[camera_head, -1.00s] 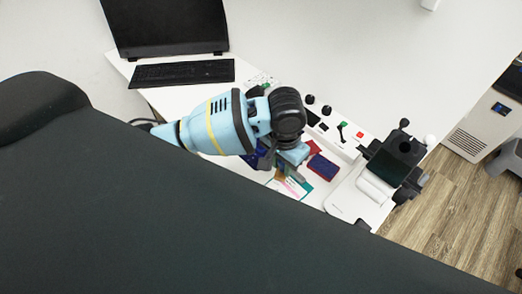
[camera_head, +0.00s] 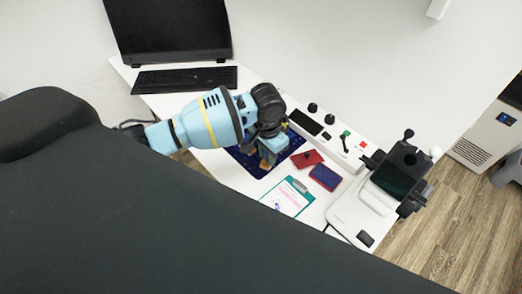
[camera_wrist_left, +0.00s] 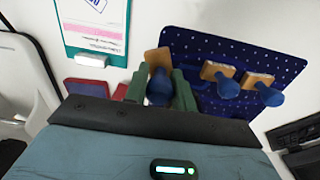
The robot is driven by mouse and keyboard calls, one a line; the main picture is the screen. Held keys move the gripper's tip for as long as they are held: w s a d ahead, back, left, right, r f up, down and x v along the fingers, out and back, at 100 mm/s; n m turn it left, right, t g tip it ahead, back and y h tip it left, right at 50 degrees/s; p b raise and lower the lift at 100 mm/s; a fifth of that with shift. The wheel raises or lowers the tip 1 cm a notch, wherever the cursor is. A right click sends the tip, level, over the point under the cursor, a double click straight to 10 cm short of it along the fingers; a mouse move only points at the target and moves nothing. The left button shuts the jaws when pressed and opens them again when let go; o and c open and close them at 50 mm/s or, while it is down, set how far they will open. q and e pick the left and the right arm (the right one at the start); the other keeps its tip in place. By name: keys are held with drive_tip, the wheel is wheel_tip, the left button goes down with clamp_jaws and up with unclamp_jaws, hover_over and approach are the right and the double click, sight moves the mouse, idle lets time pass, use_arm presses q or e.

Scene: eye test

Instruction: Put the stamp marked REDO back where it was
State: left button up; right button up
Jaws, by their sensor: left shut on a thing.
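My left gripper (camera_head: 268,152) is over the dark blue dotted mat (camera_head: 243,161). In the left wrist view its green fingers (camera_wrist_left: 159,90) are shut on the blue handle of a stamp (camera_wrist_left: 157,61) with a wooden block. The held stamp shows at the mat's edge (camera_wrist_left: 178,40); I cannot tell whether it touches the mat. Two other stamps with wooden blocks and blue knobs, one nearer the middle (camera_wrist_left: 226,86) and one further right (camera_wrist_left: 269,95), are on the mat. No REDO marking is readable. My right gripper is not in view.
A red pad (camera_head: 307,158) and a blue pad (camera_head: 325,177) lie right of the mat. A green clipboard (camera_head: 300,185) with a paper lies in front. A white panel with knobs (camera_head: 318,128) is behind; a black device (camera_head: 397,170) stands right. A keyboard (camera_head: 185,78) is back left.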

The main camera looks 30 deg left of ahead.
use_arm(q)
drive_tip(key=shift+w+a+f, duration=0.15)
drive_tip(key=shift+w+a, duration=0.55)
drive_tip(key=shift+a, duration=0.3)
drive_tip(key=shift+w+a, duration=0.3)
drive_tip(key=shift+a, duration=0.15)
drive_tip(key=f, duration=0.3)
drive_tip(key=shift+w+a, duration=0.2)
drive_tip(key=shift+a, duration=0.15)
drive_tip(key=shift+f, duration=0.25)
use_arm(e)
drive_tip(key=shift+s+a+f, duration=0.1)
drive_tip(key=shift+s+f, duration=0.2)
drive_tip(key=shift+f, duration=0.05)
use_arm(q)
drive_tip(key=shift+f+b, duration=0.1)
drive_tip(key=shift+b, duration=0.2)
drive_tip(key=shift+f, duration=0.15)
drive_tip(key=o, duration=0.8)
wheel_tip(320, 180, up, 12)
drive_tip(key=p, duration=0.1)
drive_tip(key=shift+r, duration=0.25)
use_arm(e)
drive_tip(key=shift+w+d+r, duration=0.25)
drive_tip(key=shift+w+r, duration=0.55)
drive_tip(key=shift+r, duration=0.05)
